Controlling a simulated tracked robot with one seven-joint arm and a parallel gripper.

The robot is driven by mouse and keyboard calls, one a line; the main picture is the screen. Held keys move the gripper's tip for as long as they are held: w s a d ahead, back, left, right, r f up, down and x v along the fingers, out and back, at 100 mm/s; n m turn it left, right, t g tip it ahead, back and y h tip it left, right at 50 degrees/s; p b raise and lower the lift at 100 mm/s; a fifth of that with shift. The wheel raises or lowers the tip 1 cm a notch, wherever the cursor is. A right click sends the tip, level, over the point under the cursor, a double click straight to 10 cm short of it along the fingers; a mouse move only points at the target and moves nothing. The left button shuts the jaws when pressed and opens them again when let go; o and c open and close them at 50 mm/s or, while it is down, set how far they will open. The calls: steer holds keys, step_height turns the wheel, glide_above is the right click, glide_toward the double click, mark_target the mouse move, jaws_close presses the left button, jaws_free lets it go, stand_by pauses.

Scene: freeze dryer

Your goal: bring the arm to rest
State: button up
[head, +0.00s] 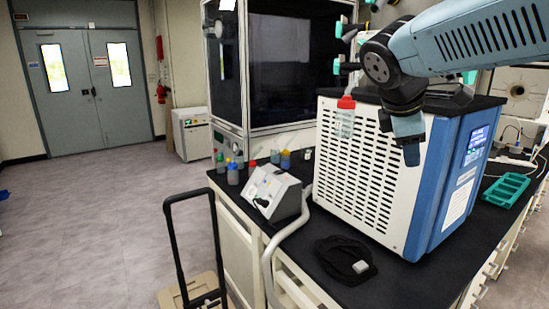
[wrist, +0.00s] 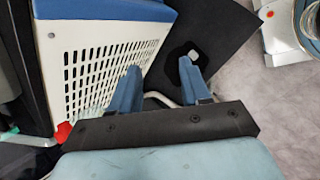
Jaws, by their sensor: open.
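My arm reaches in from the upper right of the head view and bends down in front of the freeze dryer (head: 345,170). In the wrist view my gripper (wrist: 161,74) has its two blue fingers spread apart, with nothing between them. The freeze dryer's white slotted panel (wrist: 100,60) is close to the left finger there. The black countertop (wrist: 222,30) lies beyond the fingers. In the head view the lower end of my arm hangs near the dryer's front corner, and its fingers are hard to make out.
A red-capped clear flask (head: 345,118) hangs at the dryer's front. A black cloth-like item (head: 342,260) with a small white piece lies on the counter. A grey-white device (head: 274,192), small bottles (head: 233,173) and a green rack (head: 506,190) stand around.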

steer(key=s+a+f+m+t+y, duration=0.1)
steer(key=s+a+f+m+y, duration=0.2)
steer(key=m, duration=1.1)
steer(key=s+f+y, duration=0.2)
steer(key=s+f, duration=0.3)
steer(key=s, duration=0.2)
steer(key=shift+f, duration=0.35)
